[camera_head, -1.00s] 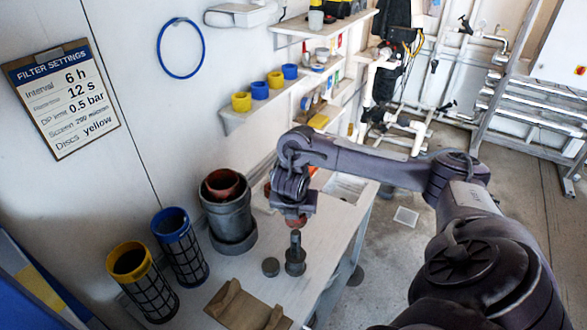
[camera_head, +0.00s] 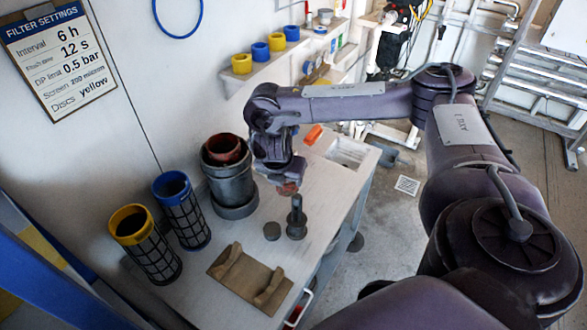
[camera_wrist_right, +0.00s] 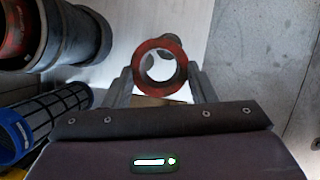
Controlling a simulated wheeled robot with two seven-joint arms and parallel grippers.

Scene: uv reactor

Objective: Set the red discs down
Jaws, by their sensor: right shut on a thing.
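My right gripper (camera_head: 288,187) is shut on a red ring-shaped disc or stack of discs (camera_wrist_right: 139,65); how many cannot be told. In the wrist view the fingers hold the ring on both sides, with its hole facing the camera. In the head view the arm mostly hides it, and only a small red part shows. The ring is in the air, close to the top of a dark grey post (camera_head: 297,222) on a round base, and looks slightly left of it. Whether they touch cannot be told. My left gripper is not in view.
A grey canister with a reddish tube inside (camera_head: 232,187), a blue-topped mesh cylinder (camera_head: 187,221) and a yellow-topped one (camera_head: 150,250) stand left. A brown cradle (camera_head: 233,272) lies in front. The bench's right edge is near.

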